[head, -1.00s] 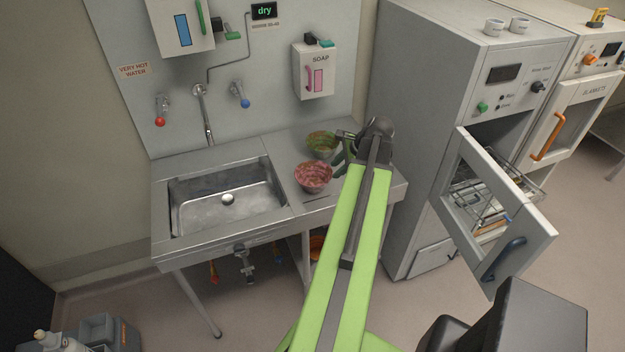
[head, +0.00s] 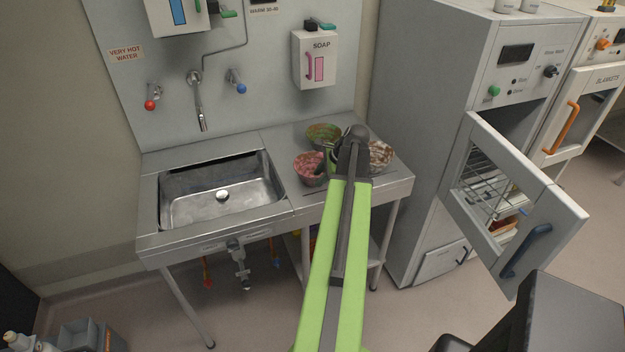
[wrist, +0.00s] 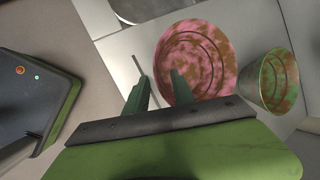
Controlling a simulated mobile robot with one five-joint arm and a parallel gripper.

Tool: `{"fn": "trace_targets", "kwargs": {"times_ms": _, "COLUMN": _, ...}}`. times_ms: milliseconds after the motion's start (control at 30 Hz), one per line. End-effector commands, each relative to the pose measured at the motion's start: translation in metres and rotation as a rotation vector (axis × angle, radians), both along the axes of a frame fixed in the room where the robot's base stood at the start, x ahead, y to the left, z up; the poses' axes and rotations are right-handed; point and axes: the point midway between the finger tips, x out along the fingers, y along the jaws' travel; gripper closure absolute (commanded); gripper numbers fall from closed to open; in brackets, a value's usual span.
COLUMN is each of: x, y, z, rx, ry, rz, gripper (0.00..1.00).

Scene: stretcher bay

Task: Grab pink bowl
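The pink bowl (head: 307,170), mottled pink and brown, stands on the steel worktop right of the sink. In the wrist view the pink bowl (wrist: 200,55) shows its inside, with my gripper (wrist: 160,82) at its near left rim. My gripper is open and empty. One finger appears outside the rim and the other overlaps the bowl's inside; I cannot tell how far down they reach. In the head view my gripper (head: 326,160) is just right of the bowl, partly hidden by my wrist.
A green-brown bowl (head: 323,134) stands behind the pink one. A white-brown bowl (head: 381,156) is right of my wrist. The sink (head: 220,195) lies left. A soap dispenser (head: 315,60) hangs above. An open cabinet door (head: 555,215) juts out at right.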

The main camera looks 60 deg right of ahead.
Motion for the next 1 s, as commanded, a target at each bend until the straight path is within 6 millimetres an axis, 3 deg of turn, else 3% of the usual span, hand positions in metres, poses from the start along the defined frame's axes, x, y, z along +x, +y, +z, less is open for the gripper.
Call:
{"fn": "trace_targets", "kwargs": {"times_ms": 33, "x": 0.0046, "y": -0.0012, "z": -0.0181, "rx": -0.001, "ry": 0.000, "rz": 0.001, "gripper": 0.70}}
{"fn": "trace_targets", "kwargs": {"times_ms": 133, "x": 0.0116, "y": -0.0017, "z": -0.0276, "rx": 0.000, "ry": -0.001, "rz": -0.001, "gripper": 0.70}}
{"fn": "trace_targets", "kwargs": {"times_ms": 367, "x": 0.0126, "y": -0.0014, "z": -0.0239, "rx": 0.000, "ry": 0.000, "rz": -0.002, "gripper": 0.71}}
{"fn": "trace_targets", "kwargs": {"times_ms": 600, "x": 0.0122, "y": -0.0015, "z": -0.0238, "rx": 0.000, "ry": 0.000, "rz": -0.002, "gripper": 1.00}}
{"fn": "trace_targets", "kwargs": {"times_ms": 1000, "x": 0.0120, "y": -0.0017, "z": -0.0239, "rx": 0.000, "ry": 0.000, "rz": -0.002, "gripper": 1.00}}
